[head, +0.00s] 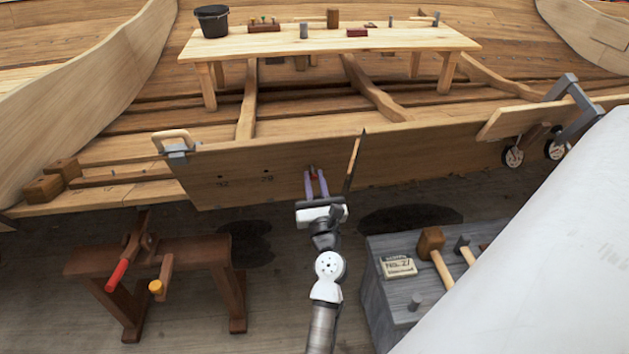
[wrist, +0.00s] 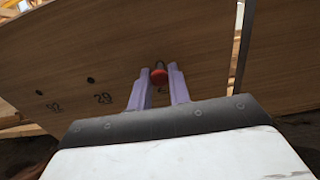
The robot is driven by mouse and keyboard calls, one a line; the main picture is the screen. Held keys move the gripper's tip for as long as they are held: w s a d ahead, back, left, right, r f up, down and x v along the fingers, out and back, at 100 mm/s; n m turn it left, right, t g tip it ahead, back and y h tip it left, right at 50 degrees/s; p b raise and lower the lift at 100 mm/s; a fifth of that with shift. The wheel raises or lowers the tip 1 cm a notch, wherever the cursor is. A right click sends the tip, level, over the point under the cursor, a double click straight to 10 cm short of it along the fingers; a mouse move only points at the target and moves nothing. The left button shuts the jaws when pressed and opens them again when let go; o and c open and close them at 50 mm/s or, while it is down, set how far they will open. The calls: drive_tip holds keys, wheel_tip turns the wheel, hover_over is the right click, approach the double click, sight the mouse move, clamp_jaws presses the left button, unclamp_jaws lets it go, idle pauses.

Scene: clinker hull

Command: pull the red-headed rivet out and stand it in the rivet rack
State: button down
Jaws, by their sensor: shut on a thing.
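The red-headed rivet (wrist: 159,76) is at the face of the upright plank (head: 235,170), between the tips of my lavender fingers. In the head view it is a small red spot (head: 312,170). My gripper (head: 314,175) faces the plank and is shut on the rivet; it also shows in the wrist view (wrist: 159,84). How far the rivet sits in the plank cannot be told. A small brown block with several coloured heads on top, which looks like the rivet rack (head: 264,28), stands on the far bench.
The bench (head: 400,42) also bears a black bucket (head: 212,21), a dark red block (head: 357,32) and small cylinders. A thin dark-tipped stick (head: 354,160) stands right of my gripper. A grey box (head: 375,290) with mallets is at lower right, a sawhorse (head: 190,250) at left.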

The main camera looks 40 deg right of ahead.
drive_tip(key=shift+b+v, duration=0.5)
drive_tip(key=shift+v, duration=1.8)
